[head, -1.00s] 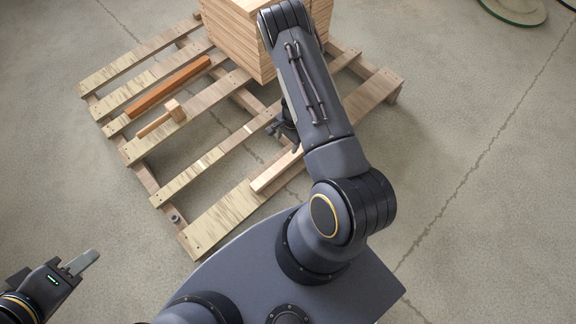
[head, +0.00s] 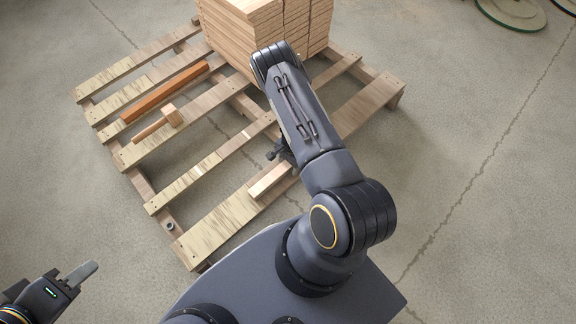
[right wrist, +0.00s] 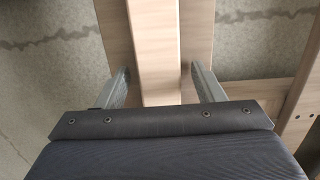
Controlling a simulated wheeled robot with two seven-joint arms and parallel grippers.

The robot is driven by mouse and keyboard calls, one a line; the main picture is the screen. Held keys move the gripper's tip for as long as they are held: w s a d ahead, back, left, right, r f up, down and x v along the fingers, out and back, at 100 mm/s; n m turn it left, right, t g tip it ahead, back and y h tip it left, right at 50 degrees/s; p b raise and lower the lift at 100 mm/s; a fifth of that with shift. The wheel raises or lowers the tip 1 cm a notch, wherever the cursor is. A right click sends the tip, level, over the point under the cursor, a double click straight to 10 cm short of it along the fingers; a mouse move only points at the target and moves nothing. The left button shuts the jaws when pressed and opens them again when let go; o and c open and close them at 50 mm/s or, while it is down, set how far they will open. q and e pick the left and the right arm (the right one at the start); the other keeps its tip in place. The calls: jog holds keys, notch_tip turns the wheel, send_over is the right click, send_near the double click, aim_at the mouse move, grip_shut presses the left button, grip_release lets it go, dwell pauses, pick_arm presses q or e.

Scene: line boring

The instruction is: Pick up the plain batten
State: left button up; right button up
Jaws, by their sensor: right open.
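The plain batten (head: 270,180) is a pale, bare wood bar lying on the near slats of the pallet; its far end is hidden behind my right arm. My right gripper (head: 284,154) is mostly hidden under the arm at the batten's far part. In the right wrist view the batten (right wrist: 156,50) runs between the two open fingers of my right gripper (right wrist: 159,84), with a gap showing on each side. My left gripper (head: 82,273) is at the lower left, away from the pallet; its opening is unclear.
The pallet (head: 215,222) has open gaps between slats. An orange-brown batten (head: 166,92) and a wooden mallet (head: 172,115) lie on its left part. A stack of boards (head: 240,35) stands at the back. A small metal piece (head: 170,226) lies near the left edge.

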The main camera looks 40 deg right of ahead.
jog(key=c, duration=1.2)
